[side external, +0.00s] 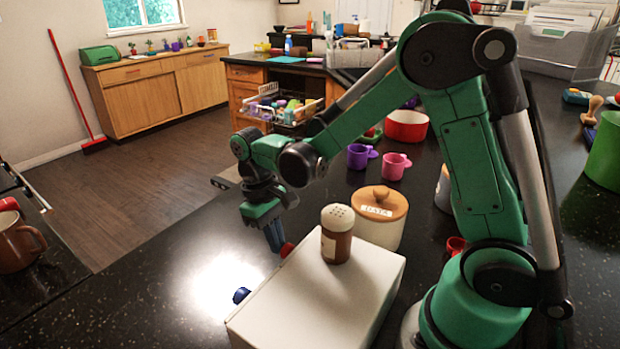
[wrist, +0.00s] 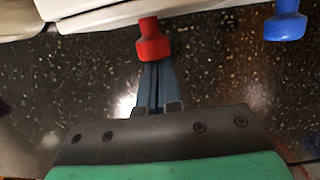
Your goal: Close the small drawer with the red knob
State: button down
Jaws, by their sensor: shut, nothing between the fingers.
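A small white box (side external: 325,300) stands on the dark speckled counter. The red knob (side external: 287,249) sticks out from its far left side, and it also shows in the wrist view (wrist: 152,40). A blue knob (side external: 241,295) sits further along the same side and shows in the wrist view (wrist: 286,22). I cannot tell how far out the red-knobbed drawer stands. My gripper (side external: 275,240) points down beside the red knob. In the wrist view, my gripper (wrist: 154,66) is shut, its fingertips at or very close to the knob; contact is unclear.
A shaker (side external: 337,243) stands on top of the box. A lidded canister (side external: 379,216) stands just behind it. Purple (side external: 359,156) and pink (side external: 394,166) cups and a red pot (side external: 407,126) are further back. The counter left of the box is clear.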

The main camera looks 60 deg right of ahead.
jog(key=shift+s, duration=0.2)
jog(key=w, duration=0.4)
jog(key=shift+w, duration=0.3)
jog(key=v, duration=1)
jog(key=s+t, duration=0.9)
jog(key=s, duration=0.1)
jog(key=shift+s+a+f+t, duration=0.2)
jog(key=shift+a+f+t, duration=0.05)
jog(key=shift+a+t, duration=0.1)
